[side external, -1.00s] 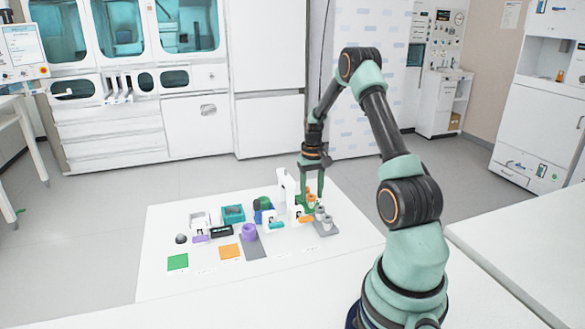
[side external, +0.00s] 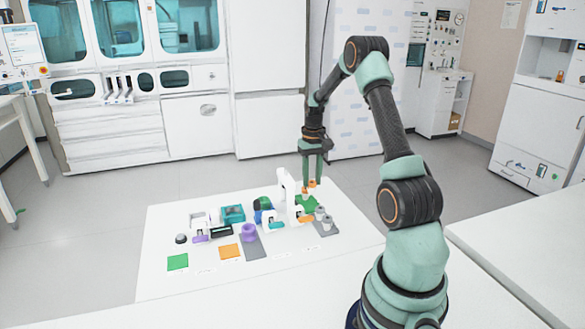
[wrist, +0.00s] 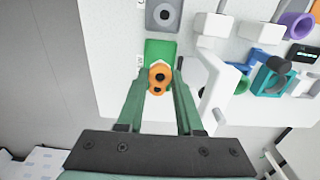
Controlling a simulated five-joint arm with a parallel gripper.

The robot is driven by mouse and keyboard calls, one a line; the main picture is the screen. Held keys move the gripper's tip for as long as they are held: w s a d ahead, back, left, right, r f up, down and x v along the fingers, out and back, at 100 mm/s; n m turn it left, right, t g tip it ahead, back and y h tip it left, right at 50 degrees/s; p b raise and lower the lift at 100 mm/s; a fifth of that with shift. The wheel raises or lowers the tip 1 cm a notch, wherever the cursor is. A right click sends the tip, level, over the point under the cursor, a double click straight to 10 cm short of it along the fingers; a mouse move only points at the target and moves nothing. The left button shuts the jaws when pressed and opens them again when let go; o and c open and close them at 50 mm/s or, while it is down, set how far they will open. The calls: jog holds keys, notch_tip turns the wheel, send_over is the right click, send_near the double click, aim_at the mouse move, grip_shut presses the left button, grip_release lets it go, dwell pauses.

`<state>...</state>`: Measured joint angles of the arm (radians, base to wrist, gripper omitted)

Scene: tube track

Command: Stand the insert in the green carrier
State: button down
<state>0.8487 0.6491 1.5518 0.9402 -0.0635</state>
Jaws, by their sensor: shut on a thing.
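My gripper (side external: 313,183) is shut on the orange insert (wrist: 158,76), which sits between the fingertips in the wrist view and has a dark round opening. In the side view the small orange insert (side external: 305,190) hangs at the fingertips, above the green carrier (side external: 305,203). The carrier (wrist: 160,49) also shows in the wrist view as a green plate just beyond the insert, which covers part of it. I cannot tell how large the gap between insert and carrier is.
A grey plate with round grey pieces (side external: 321,218) stands right of the carrier. A white upright post (side external: 282,190) stands close on its left. A purple ring (side external: 249,232), a teal box (side external: 233,213) and an orange square (side external: 229,251) lie further left.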

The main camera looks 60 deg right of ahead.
jog(key=shift+r, duration=0.3)
